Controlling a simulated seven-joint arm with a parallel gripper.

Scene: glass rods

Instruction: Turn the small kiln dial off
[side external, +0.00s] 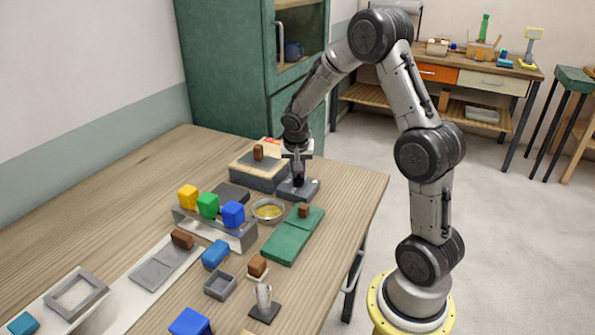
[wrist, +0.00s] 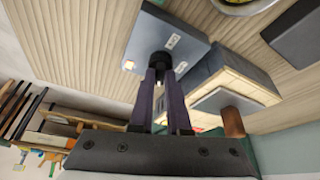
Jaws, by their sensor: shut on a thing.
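The small kiln dial is a dark round knob (wrist: 160,60) on a flat grey-blue base (wrist: 150,30), with pale marks beside it. In the side view the base (side external: 310,190) lies on the table near its far right edge, and my gripper largely hides the knob. My gripper (side external: 299,180) points down over the base. In the wrist view its two dark fingers (wrist: 161,72) are shut on the knob, one on each side. The knob's exact pointer direction cannot be made out.
A box with a pale top and brown handle (side external: 258,153) stands close behind left. A metal bowl (side external: 268,210) and a green case with a brown knob (side external: 292,238) sit close in front. Coloured blocks on a rack (side external: 235,235) stand left.

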